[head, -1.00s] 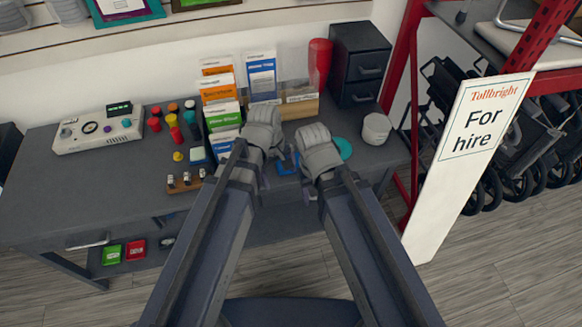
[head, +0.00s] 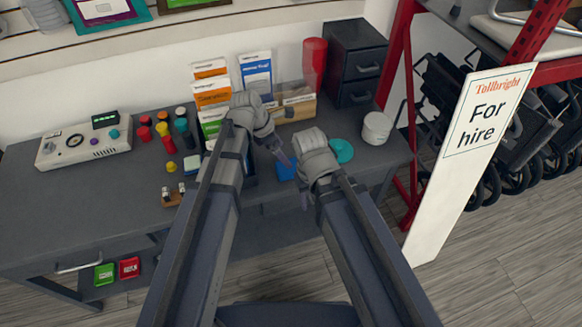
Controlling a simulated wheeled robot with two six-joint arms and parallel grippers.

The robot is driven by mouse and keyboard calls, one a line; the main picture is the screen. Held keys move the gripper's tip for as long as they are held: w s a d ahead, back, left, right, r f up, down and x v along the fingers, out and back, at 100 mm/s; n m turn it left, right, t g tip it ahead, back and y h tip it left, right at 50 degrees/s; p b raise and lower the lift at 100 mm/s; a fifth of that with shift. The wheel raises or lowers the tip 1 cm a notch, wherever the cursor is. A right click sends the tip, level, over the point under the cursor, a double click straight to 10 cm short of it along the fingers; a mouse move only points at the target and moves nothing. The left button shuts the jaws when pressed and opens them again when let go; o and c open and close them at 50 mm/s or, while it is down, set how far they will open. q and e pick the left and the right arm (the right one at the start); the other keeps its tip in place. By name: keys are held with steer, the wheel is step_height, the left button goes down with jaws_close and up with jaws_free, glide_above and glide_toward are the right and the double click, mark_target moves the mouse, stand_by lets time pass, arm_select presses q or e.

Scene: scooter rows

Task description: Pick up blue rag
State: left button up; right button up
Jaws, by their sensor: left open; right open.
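A blue piece of cloth, apparently the blue rag (head: 285,171), lies on the dark grey desk (head: 85,205) near its front edge. It is partly hidden by my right gripper and arm. My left gripper (head: 277,150) is open, just above and left of the blue piece in the picture, with its fingers pointing toward it. My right gripper (head: 311,165) is open and close to the blue piece's right side. Its fingers are mostly hidden by its own wrist. I cannot tell whether either gripper touches the cloth.
A teal disc (head: 341,151) and a white pot (head: 376,128) stand to the right. Leaflet holders (head: 212,93), a red cylinder (head: 315,57) and a black drawer unit (head: 355,65) stand behind. Colored pegs (head: 163,129) and a control box (head: 83,143) are left. A sign (head: 468,160) stands right.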

mark_target(294, 165)
arm_select(q)
steer(key=shift+b+x, duration=1.05)
steer(key=shift+x, duration=0.2)
steer(key=shift+f, duration=0.15)
steer(key=b+x, duration=0.4)
steer(key=x, duration=0.1)
steer(key=shift+d+b, duration=0.15)
steer(key=shift+b, duration=0.25)
steer(key=shift+f, duration=0.15)
steer(key=shift+c, duration=0.2)
steer(key=c, duration=1.1)
steer(key=shift+c, duration=0.2)
